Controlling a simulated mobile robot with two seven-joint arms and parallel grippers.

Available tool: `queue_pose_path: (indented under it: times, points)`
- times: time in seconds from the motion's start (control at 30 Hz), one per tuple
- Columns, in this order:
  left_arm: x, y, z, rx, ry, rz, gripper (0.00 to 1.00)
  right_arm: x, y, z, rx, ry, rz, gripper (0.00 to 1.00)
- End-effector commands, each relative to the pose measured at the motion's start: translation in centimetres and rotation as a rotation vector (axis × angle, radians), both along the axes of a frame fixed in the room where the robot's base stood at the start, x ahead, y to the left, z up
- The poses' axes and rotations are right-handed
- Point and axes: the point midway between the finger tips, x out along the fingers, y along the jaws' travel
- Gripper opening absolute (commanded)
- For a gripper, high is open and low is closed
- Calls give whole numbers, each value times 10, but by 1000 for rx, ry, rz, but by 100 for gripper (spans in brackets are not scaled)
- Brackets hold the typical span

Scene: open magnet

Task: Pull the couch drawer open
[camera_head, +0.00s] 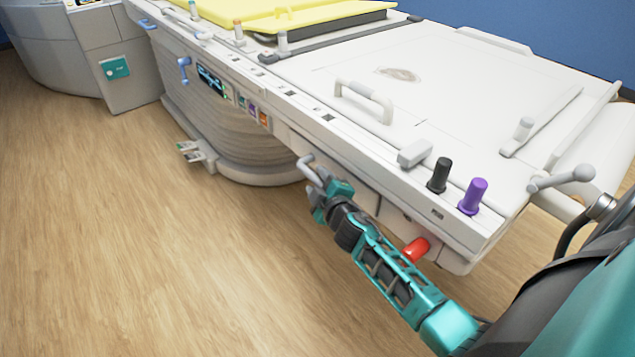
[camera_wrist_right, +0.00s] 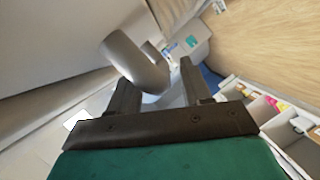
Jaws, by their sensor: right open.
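The couch (camera_head: 430,95) is a long white bed with a drawer front (camera_head: 345,185) under its near edge. A grey curved handle (camera_head: 307,168) sticks out from that front; the drawer looks closed. My right gripper (camera_head: 316,188) is at the handle. In the right wrist view the handle (camera_wrist_right: 135,62) shows large, with its curved end between the two dark open fingers (camera_wrist_right: 158,75). I cannot tell whether a finger touches it. The palm and arm hide part of the drawer front in the head view. My left gripper is not in view.
A red knob (camera_head: 417,248) sticks out below the couch edge near my right forearm. Black (camera_head: 440,175) and purple (camera_head: 473,196) knobs stand on the top. A pedal (camera_head: 190,151) is at the couch base. The wood floor (camera_head: 150,260) in front is clear.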

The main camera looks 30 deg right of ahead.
Motion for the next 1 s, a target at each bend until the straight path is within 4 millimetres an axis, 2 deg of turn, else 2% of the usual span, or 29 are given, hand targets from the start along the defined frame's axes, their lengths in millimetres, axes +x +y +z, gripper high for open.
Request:
queue_pose_path:
  times: [0.13,0.43,0.9,1.0]
  points:
    - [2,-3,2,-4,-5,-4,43,11,-3,-3,-1,0,0,48]
    - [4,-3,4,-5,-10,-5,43,12,-3,-3,-1,1,1,48]
    - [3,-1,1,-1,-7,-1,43,12,-3,-3,0,1,0,4]
    - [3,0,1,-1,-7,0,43,12,-3,-3,0,1,0,0]
